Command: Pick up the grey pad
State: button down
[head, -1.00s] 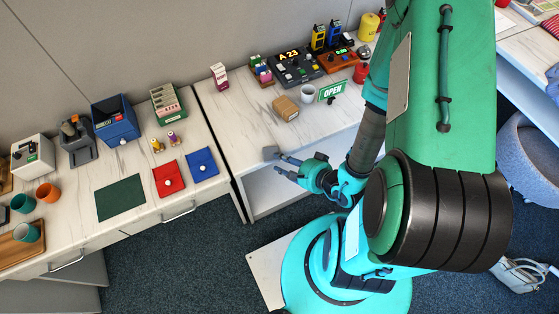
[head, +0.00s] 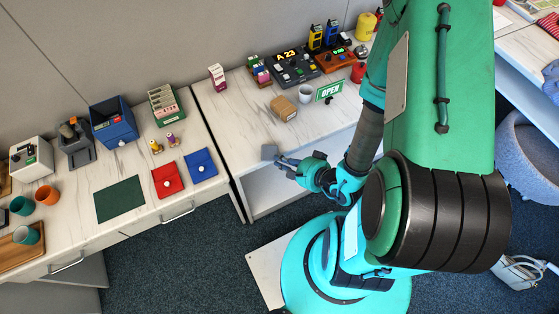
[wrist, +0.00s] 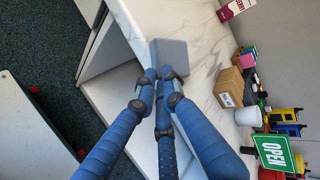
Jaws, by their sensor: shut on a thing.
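The grey pad (head: 268,152) is a small flat block at the front left edge of the marble-topped counter. In the wrist view the grey pad (wrist: 172,55) sits at the tips of my fingers. My gripper (head: 278,159) has its fingers closed together at the pad's near side; in the wrist view the blue fingers (wrist: 158,77) meet on it. The fingertips cover the pad's near edge. I cannot tell whether the pad is clear of the counter.
A cardboard box (head: 284,108), a white mug (head: 305,94) and a green OPEN sign (head: 330,91) stand behind the pad on the counter (head: 232,128). Left across a gap, another counter holds a red pouch (head: 167,180) and a blue pouch (head: 201,165). The counter around the pad is clear.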

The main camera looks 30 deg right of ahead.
jog(key=shift+r+p, duration=0.35)
jog(key=shift+r, duration=0.55)
jog(key=shift+s, duration=0.1)
